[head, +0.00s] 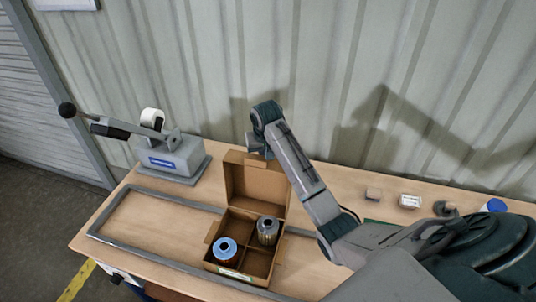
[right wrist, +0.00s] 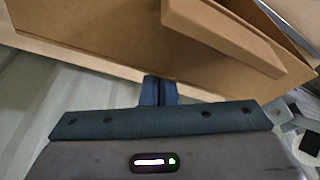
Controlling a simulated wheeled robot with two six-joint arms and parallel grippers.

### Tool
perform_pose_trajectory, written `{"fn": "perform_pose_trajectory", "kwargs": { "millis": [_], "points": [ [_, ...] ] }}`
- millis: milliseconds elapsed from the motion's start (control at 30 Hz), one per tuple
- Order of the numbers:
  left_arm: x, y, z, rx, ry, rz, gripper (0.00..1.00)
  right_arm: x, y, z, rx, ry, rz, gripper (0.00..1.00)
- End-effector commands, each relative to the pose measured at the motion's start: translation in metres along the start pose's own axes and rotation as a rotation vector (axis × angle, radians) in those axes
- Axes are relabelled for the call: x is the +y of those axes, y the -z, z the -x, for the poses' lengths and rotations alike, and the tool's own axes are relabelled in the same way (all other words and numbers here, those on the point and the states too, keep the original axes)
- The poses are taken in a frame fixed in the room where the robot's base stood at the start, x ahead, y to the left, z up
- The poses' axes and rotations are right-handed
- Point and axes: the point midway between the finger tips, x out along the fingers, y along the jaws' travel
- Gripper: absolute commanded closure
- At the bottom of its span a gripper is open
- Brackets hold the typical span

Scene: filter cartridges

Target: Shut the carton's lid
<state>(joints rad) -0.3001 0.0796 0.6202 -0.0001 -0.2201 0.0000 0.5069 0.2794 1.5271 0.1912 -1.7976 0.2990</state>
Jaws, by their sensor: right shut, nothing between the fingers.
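The brown carton (head: 262,283) stands on the workbench with its lid (head: 254,182) raised at the back. It has compartments: a blue-topped cartridge (head: 225,250) sits in the front left one and a grey cartridge (head: 268,231) in the back right one. My right arm reaches over from the right, and its wrist is at the lid's top rear edge. In the right wrist view my right gripper (right wrist: 158,82) is shut and empty, its tips against or very near the cardboard lid (right wrist: 110,45); I cannot tell if they touch. My left gripper is not in view.
A grey lever machine (head: 172,158) stands at the back left. A grey frame (head: 135,252) lies on the bench around the carton. A corrugated wall (head: 330,70) rises close behind.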

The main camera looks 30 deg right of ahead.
Motion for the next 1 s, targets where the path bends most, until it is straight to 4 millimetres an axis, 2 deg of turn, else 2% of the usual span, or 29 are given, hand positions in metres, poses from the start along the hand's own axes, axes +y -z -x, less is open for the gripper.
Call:
{"fn": "perform_pose_trajectory", "kwargs": {
  "millis": [500, 1000],
  "points": [
    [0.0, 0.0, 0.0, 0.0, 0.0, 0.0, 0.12, -0.013, -0.019, 0.016, 0.0, 0.001, 0.0, 1.0],
    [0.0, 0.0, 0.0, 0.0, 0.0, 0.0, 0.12, -0.016, -0.023, 0.018, 0.0, 0.001, 0.0, 1.0]
  ]
}}
